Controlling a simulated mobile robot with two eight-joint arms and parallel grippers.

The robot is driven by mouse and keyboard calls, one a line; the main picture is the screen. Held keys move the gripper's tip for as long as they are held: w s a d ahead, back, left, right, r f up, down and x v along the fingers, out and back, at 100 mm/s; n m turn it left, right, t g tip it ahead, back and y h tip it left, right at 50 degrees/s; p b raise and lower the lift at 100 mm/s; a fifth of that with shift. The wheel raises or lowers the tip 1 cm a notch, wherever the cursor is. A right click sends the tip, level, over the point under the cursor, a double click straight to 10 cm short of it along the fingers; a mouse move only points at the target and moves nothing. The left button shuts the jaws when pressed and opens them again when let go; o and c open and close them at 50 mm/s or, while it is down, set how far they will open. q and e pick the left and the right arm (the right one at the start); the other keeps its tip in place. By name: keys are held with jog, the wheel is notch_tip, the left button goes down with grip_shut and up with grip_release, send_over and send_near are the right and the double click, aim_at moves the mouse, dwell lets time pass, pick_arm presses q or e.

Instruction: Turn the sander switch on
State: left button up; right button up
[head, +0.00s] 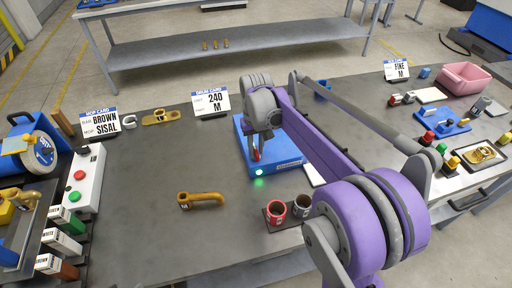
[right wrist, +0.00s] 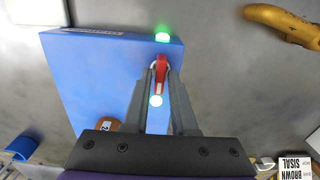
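The sander is a blue box (head: 280,150) on the grey table, and it also shows in the right wrist view (right wrist: 90,75). A green light (head: 259,182) glows at its edge and is lit in the right wrist view (right wrist: 163,37). The switch is a red lever (right wrist: 161,66) with a bright pale tip, standing on the box. My right gripper (right wrist: 160,78) has its fingers close on both sides of the red lever and looks shut on it. In the head view my right arm partly covers the box and switch. My left gripper is not in view.
A brass pipe piece (head: 201,200) lies left of the sander. A red cup (head: 275,209) and a dark cup (head: 302,206) stand in front. The "240 M" card (head: 211,104) stands behind. A button box (head: 84,180) is at left, a pink bin (head: 464,78) at far right.

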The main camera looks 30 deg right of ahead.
aim_at(256, 151)
jog(key=shift+o, duration=1.1)
jog(key=shift+r, duration=0.1)
notch_tip(256, 151, up, 11)
jog(key=shift+f+p, duration=0.2)
jog(key=shift+p, duration=0.1)
